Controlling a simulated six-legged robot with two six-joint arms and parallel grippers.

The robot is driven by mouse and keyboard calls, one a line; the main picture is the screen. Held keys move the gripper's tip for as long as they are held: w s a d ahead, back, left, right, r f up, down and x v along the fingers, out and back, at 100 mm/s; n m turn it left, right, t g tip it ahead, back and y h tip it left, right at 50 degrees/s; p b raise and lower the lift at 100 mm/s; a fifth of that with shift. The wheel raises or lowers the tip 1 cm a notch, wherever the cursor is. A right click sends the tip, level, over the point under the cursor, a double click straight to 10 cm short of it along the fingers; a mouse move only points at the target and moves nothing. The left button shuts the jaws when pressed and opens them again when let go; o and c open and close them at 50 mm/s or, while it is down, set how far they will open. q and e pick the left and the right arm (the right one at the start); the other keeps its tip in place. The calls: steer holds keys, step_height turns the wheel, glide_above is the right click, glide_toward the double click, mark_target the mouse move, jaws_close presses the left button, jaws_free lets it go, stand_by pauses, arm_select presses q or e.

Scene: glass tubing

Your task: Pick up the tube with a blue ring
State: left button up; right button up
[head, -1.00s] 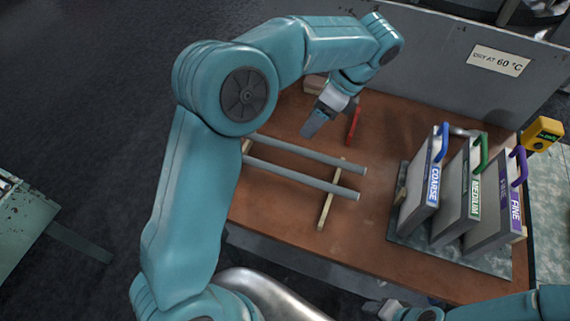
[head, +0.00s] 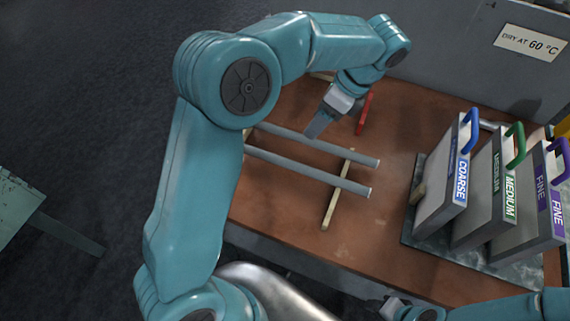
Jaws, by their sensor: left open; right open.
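Two grey tubes lie side by side on the brown table, a far tube (head: 345,153) and a near tube (head: 310,175). Their right ends rest on a pale wooden strip (head: 335,205). Their left ends are hidden behind my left arm, and no blue ring shows on the visible parts. My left gripper (head: 315,127) points down just at the far tube's far side, open and holding nothing; I cannot tell whether it touches the tube. My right gripper (head: 388,308) is at the bottom edge, open, partly in view and away from the tubes.
Three grey blocks labelled coarse (head: 447,180), medium (head: 493,190) and fine (head: 525,205), with coloured handles, stand on a slab at the right. A red object (head: 365,112) lies beyond the tubes. A grey panel (head: 440,50) with a drying sign (head: 530,42) closes the back.

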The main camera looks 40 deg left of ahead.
mark_target(286, 160)
arm_select(q)
steer(key=p+x, duration=0.1)
steer(key=x, duration=1.4)
steer(key=shift+s+a+f, duration=0.15)
steer(key=shift+a+f, duration=0.05)
steer(key=shift+f, duration=0.1)
jaws_close()
